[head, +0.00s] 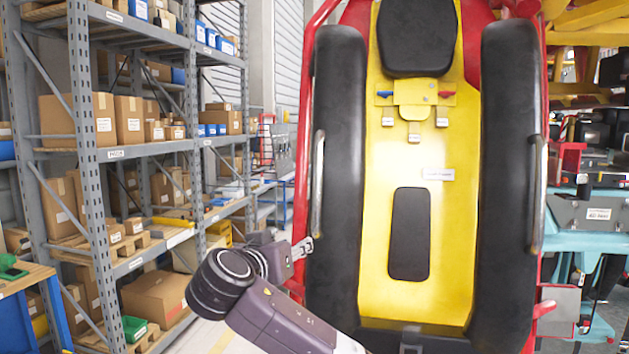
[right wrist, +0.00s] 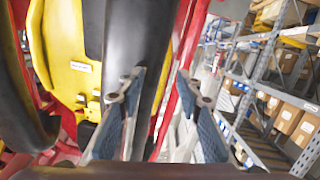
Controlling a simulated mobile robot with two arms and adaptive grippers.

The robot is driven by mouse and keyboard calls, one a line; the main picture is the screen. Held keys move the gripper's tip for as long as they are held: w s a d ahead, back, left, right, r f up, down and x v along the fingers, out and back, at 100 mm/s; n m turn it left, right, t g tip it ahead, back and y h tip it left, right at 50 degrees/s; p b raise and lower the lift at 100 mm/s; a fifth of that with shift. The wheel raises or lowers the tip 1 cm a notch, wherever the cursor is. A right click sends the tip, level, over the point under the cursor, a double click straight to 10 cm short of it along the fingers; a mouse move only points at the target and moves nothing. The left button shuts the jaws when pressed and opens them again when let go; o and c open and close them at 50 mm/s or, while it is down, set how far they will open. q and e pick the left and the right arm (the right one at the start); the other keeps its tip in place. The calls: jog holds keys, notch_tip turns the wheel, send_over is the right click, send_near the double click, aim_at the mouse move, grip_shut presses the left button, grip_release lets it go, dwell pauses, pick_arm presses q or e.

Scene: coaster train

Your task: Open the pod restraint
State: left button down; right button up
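The pod restraint shows in the head view as two long black padded bars, a left pad (head: 337,150) and a right pad (head: 507,170), lying over the sides of the yellow seat (head: 455,240). A grey handle (head: 318,185) runs along the left pad's outer side and another grey handle (head: 537,190) along the right pad's. My right gripper (head: 303,248) is beside the left pad, near the lower end of its handle. In the right wrist view its fingers (right wrist: 157,105) are spread apart, with the pad (right wrist: 147,60) behind and between them. Whether they touch the handle is unclear. My left gripper is not in view.
A red frame (head: 309,75) edges the pod. Metal shelving (head: 80,150) with cardboard boxes stands at the left in the head view. Teal and yellow machinery (head: 600,215) is close on the right. Some open floor shows between shelving and pod.

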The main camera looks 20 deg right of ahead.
aim_at(316, 183)
notch_tip(316, 183, up, 12)
jog(key=s+d+m+h, duration=0.2)
jog(key=m+h, duration=0.1)
jog(key=p+x, duration=0.1)
jog(key=x, duration=0.1)
jog(key=p+x, duration=0.3)
jog(key=x, duration=0.1)
jog(key=shift+w+r+p, duration=0.3)
jog(key=shift+w+p, duration=0.05)
jog(key=shift+p, duration=0.05)
jog(key=shift+w+d+f+p, duration=0.15)
jog(key=shift+w+d+p, duration=0.15)
jog(key=shift+w+d, duration=0.1)
jog(key=shift+c, duration=0.6)
grip_shut()
